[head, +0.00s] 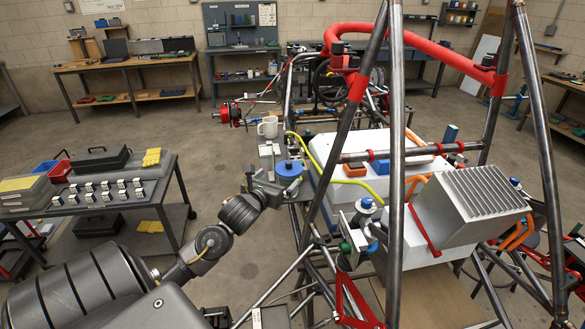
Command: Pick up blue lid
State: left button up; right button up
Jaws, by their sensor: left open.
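My left arm comes in from the lower left. My left gripper (277,184) is open, just left of and below the lid, very near it in the picture. I cannot tell whether its fingers touch the lid. My right gripper does not show.
A yellow-green cable (310,158) and the white battery box (360,157) are close on the right. Steel chassis tubes (396,200) rise in front. A dark cart (150,190) stands at left with floor between.

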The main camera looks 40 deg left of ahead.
aim_at(288, 167)
pick_arm(q)
jog(key=x, duration=0.2)
jog(key=p+x, duration=0.1)
jog(key=x, duration=0.1)
jog(key=shift+w+a, duration=0.15)
jog(key=shift+a, duration=0.15)
jog(key=shift+w+a+f, duration=0.15)
jog(key=shift+w+f, duration=0.05)
jog(key=shift+w, duration=0.3)
jog(key=shift+w+a+r+p, duration=0.1)
jog(key=shift+p, duration=0.35)
jog(key=p+x, duration=0.2)
jog(key=x, duration=0.2)
jog(key=shift+w, duration=0.2)
jog(key=shift+w+a+f, duration=0.15)
jog(key=shift+w+f, duration=0.1)
jog(key=shift+f, duration=0.05)
jog(key=shift+s, duration=0.1)
